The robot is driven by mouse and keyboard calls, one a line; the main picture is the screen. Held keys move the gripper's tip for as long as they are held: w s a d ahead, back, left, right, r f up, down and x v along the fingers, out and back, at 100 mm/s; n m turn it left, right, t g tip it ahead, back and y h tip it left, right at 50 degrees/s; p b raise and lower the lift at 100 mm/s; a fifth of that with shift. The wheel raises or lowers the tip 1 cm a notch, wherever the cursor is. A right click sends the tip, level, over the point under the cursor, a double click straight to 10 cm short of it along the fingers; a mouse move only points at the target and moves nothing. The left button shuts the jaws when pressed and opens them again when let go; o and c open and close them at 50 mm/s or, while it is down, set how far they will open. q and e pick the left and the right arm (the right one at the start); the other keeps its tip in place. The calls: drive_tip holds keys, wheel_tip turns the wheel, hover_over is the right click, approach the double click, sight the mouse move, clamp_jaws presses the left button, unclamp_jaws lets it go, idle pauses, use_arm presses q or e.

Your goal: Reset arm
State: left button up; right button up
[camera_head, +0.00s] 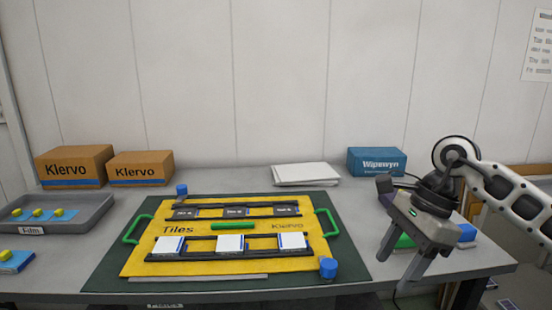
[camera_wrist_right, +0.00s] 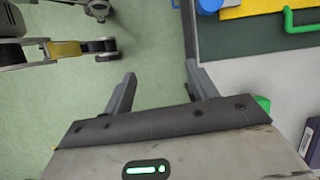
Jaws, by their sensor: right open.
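My right gripper (camera_head: 396,268) is open and empty at the right of the head view, by the front right part of the table. Its fingers point down. In the right wrist view both fingers (camera_wrist_right: 160,74) stand apart with nothing between them, over the green floor and the table edge. A yellow board (camera_head: 140,262) marked "Tiles" lies on a dark green mat (camera_head: 104,278), left of the gripper and apart from it. My left gripper is not in view.
White tiles (camera_head: 230,243) sit on the board, with green handles (camera_head: 331,224) at its sides. A blue knob (camera_head: 328,266) stands at its front right corner. A grey tray (camera_head: 88,208), brown boxes (camera_head: 75,165), white sheets (camera_head: 305,173) and a blue box (camera_head: 376,160) surround it.

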drive_tip(key=s+a+f+m+g+y, duration=0.1)
drive_tip(key=s+a+y, duration=0.2)
drive_tip(key=a+y, duration=0.35)
drive_tip(key=s+a+f+m+g+y, duration=0.1)
drive_tip(key=s+a+m+g+y, duration=0.2)
drive_tip(key=a, duration=0.6)
drive_tip(key=s+a+r+m+t+y+p, duration=0.15)
drive_tip(key=a+r+m+t+y, duration=0.3)
drive_tip(key=m+t+y, duration=0.65)
drive_tip(key=w+d+f+m+t+h+p, duration=0.1)
drive_tip(key=d+f+m+t+h, duration=0.45)
drive_tip(key=m, duration=0.75)
drive_tip(key=w+d+f+m+t+h, duration=0.1)
drive_tip(key=d+f+m+t+h, duration=0.1)
drive_tip(key=m+t+h, duration=0.75)
drive_tip(key=s+d+f+m+g+h, duration=0.3)
drive_tip(key=s+f+m+g, duration=0.2)
drive_tip(key=f+m, duration=0.3)
drive_tip(key=s+d+f+m+g+h+p, duration=0.1)
drive_tip(key=s+d+f+m+g+h, duration=0.2)
drive_tip(key=s+f+m+g, duration=0.2)
wheel_tip(320, 180, down, 4)
drive_tip(key=s+m, duration=0.1)
drive_tip(key=m, duration=0.2)
drive_tip(key=shift+s+d+r+g, duration=0.15)
drive_tip(key=shift+s+g, duration=0.25)
